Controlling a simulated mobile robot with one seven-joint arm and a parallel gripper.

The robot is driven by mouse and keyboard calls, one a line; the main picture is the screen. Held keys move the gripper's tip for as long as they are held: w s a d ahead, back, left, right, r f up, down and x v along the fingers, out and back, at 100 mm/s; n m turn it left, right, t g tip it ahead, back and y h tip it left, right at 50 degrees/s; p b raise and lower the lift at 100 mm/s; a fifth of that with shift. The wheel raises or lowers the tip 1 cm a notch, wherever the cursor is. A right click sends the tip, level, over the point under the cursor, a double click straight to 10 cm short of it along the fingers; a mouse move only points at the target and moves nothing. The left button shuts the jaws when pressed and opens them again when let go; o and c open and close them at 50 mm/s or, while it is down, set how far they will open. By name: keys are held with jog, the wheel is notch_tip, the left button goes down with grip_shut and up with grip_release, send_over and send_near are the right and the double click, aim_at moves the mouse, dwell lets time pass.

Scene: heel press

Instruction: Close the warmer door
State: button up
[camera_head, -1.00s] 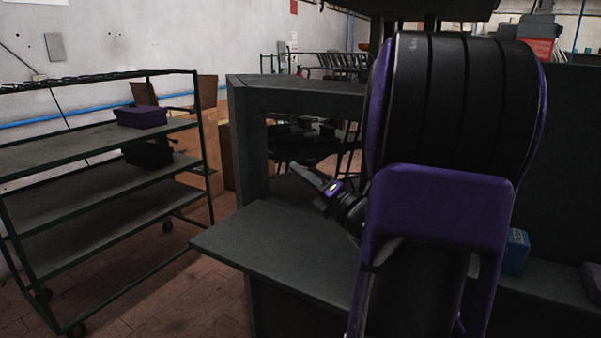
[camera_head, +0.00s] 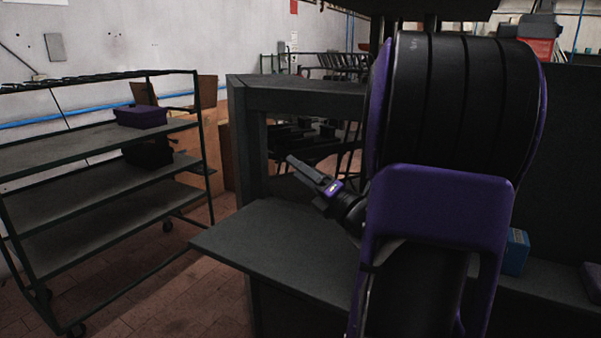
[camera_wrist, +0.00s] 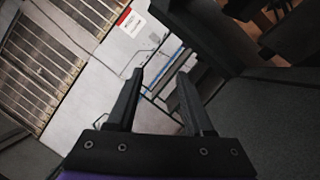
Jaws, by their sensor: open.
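The warmer is a dark grey box with an open front, its frame (camera_head: 251,135) left of my arm in the head view. A flat grey panel (camera_head: 275,242), which looks like its door, lies folded down and level below the opening. My gripper (camera_head: 296,166) is open and empty, above the panel and in front of the opening, pointing up and left. In the wrist view my gripper (camera_wrist: 160,82) shows its two fingers apart with nothing between them. My arm hides the right part of the panel and opening.
A wheeled shelf rack (camera_head: 100,132) stands at the left, with a purple box (camera_head: 141,117) on it. Floor shows between rack and panel. A blue box (camera_head: 515,252) sits on a dark surface at the right.

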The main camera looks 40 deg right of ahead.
jog(key=v, duration=1.7)
jog(key=shift+s+p, duration=0.2)
jog(key=shift+p, duration=0.25)
jog(key=shift+d, duration=0.1)
